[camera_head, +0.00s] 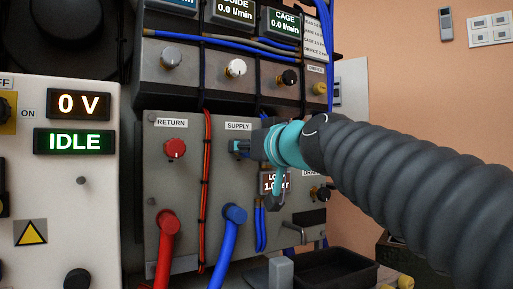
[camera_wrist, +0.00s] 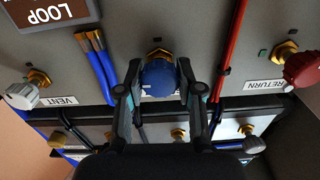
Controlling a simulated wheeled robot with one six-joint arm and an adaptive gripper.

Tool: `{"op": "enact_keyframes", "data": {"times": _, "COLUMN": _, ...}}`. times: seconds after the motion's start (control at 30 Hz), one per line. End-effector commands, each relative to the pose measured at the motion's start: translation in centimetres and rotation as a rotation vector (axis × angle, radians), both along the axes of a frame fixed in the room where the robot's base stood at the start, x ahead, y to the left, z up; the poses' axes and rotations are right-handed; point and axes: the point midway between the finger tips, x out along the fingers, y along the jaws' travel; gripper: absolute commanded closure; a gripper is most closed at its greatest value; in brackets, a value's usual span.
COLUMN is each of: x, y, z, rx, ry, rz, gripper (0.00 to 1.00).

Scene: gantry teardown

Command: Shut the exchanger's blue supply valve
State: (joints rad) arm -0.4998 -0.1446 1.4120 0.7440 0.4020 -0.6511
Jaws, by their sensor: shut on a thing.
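The blue supply valve knob (camera_wrist: 158,78) sits on a brass stem on the grey exchanger panel (camera_head: 188,190). In the head view it is mostly hidden by my gripper (camera_head: 246,147), just below the SUPPLY label (camera_head: 238,126). In the wrist view the two fingers of my gripper (camera_wrist: 160,76) stand on either side of the knob and are shut on it. The knob's marking and turn angle cannot be told.
The red return knob (camera_head: 175,149) is to the left; it also shows in the wrist view (camera_wrist: 303,69). A white vent knob (camera_wrist: 22,96) is on the other side. A red hose (camera_head: 167,237) and a blue hose (camera_head: 231,234) leave the panel below. A black tray (camera_head: 335,268) lies lower right.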

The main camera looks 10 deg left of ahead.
Motion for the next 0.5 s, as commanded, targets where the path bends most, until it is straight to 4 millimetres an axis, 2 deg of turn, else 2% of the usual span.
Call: {"op": "enact_keyframes", "data": {"times": 0.5, "x": 0.11, "y": -0.10, "z": 0.00, "rx": 0.294, "ry": 0.285, "rz": 0.000, "gripper": 0.99}}
